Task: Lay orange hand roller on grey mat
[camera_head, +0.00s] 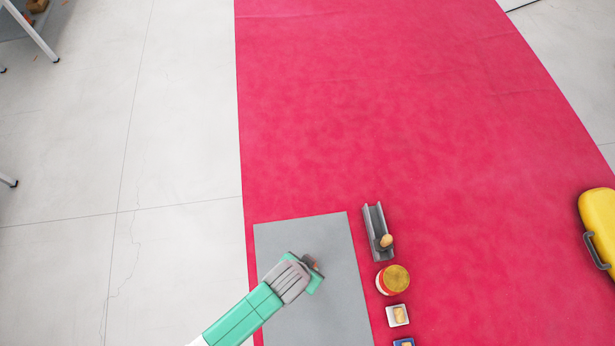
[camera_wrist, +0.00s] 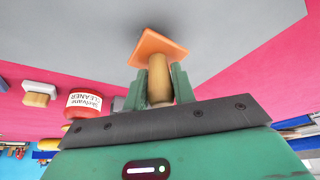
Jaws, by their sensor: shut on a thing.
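The orange hand roller (camera_wrist: 158,48) shows in the wrist view as a flat orange head on a pale wooden handle. My gripper (camera_wrist: 159,82) is shut on the wooden handle, with a green finger on each side. In the head view my gripper (camera_head: 315,273) is over the grey mat (camera_head: 300,235), and the roller is mostly hidden there. The mat lies flat on the red sheet. In the wrist view the mat (camera_wrist: 90,40) fills the area beyond the orange head, with a dark shadow close to it. I cannot tell whether they touch.
Right of the mat stand a grey channel-shaped holder (camera_head: 374,225) with a wooden-handled piece, a red and white cleaner can (camera_head: 393,280), a white wooden-handled block (camera_head: 397,316) and a partly cut-off blue item (camera_head: 404,343). A yellow case (camera_head: 600,222) lies far right. The mat's upper part is clear.

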